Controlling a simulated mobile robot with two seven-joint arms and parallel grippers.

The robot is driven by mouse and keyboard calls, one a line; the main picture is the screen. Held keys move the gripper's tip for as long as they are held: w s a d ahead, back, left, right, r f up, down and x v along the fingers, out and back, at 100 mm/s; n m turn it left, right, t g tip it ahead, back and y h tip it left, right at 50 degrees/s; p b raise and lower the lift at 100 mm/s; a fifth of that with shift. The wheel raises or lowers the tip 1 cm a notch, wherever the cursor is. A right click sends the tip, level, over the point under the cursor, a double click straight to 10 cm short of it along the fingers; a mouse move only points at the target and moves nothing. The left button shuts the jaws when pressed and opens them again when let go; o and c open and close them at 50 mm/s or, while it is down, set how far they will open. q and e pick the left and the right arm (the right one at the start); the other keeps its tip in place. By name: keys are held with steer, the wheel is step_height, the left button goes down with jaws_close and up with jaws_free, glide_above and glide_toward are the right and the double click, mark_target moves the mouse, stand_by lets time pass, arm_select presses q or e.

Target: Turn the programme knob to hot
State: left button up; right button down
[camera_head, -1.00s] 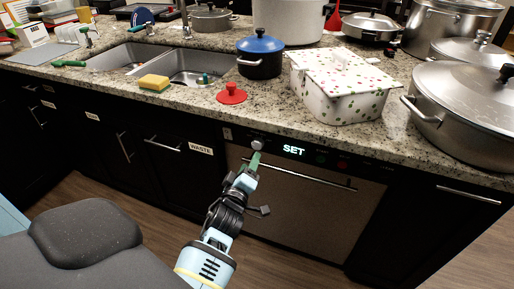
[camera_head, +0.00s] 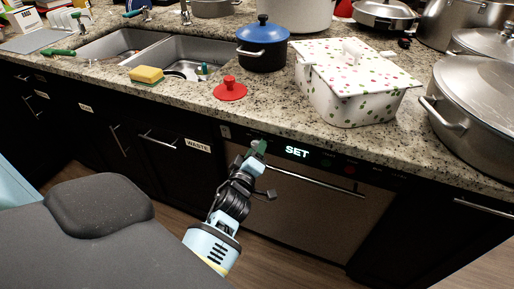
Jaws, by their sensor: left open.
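The dishwasher (camera_head: 315,212) has a dark control strip under the counter edge, with a lit display (camera_head: 297,152) reading SET. The programme knob (camera_head: 255,143), small and grey, is at the strip's left end and is mostly covered by my left gripper. My left gripper (camera_head: 259,148), with greenish fingertips, is open and right at the knob. I cannot tell whether the fingers touch it or which way the knob points. My right gripper is not in view.
The dishwasher's bar handle (camera_head: 310,180) runs just below the gripper. The counter edge overhangs above, with a red lid (camera_head: 230,91), a blue-lidded pot (camera_head: 262,48) and a patterned box (camera_head: 352,90) on it. A cupboard labelled WASTE (camera_head: 175,165) is to the left.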

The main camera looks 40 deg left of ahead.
arm_select(q)
steer(key=shift+s, duration=0.1)
steer(key=shift+c, duration=0.2)
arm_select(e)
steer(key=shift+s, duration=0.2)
arm_select(q)
steer(key=shift+c, duration=1.2)
steer(key=c, duration=0.7)
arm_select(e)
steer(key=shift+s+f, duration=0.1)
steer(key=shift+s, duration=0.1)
